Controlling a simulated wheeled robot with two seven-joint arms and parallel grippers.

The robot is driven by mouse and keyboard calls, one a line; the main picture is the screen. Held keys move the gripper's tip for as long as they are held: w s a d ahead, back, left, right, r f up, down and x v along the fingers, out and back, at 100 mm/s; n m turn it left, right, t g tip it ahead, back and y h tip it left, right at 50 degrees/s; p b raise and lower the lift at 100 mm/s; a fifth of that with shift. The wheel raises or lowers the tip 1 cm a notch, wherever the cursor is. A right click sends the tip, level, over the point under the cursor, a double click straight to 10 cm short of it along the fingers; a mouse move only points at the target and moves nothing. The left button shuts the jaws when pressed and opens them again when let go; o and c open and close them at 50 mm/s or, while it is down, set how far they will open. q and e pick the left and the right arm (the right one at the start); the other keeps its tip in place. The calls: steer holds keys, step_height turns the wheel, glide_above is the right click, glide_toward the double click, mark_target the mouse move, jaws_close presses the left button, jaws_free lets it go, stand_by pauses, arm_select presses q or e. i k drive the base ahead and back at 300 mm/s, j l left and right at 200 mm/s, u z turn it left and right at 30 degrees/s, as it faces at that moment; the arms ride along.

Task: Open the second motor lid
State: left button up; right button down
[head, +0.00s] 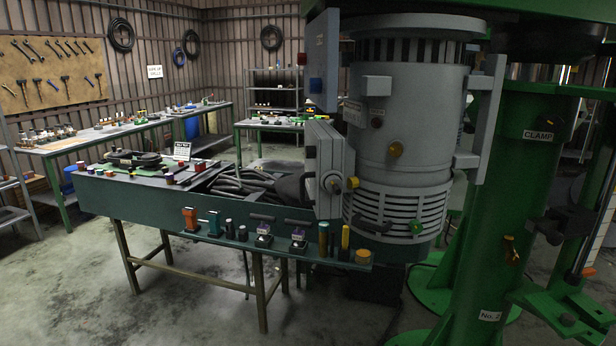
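A light grey box with a lid (325,160) sits on the motor's left side. A round metal disc and a yellow-orange knob (352,183) show at the box's lower part. The lid appears shut, though its edge is hard to make out. A flat blue-grey panel (323,60) is above it. I cannot tell which cover is the second motor lid. Neither of my grippers is in view.
A green column (515,190) marked CLAMP and No. 2 stands close at the right. More benches (75,145) stand behind. The concrete floor (70,290) at front left is clear.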

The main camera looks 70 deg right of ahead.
mark_target(314, 135)
steer(key=l+z, duration=0.15)
steer(key=l, duration=0.5)
steer(key=i+l+z, duration=0.1)
steer(key=l, duration=0.55)
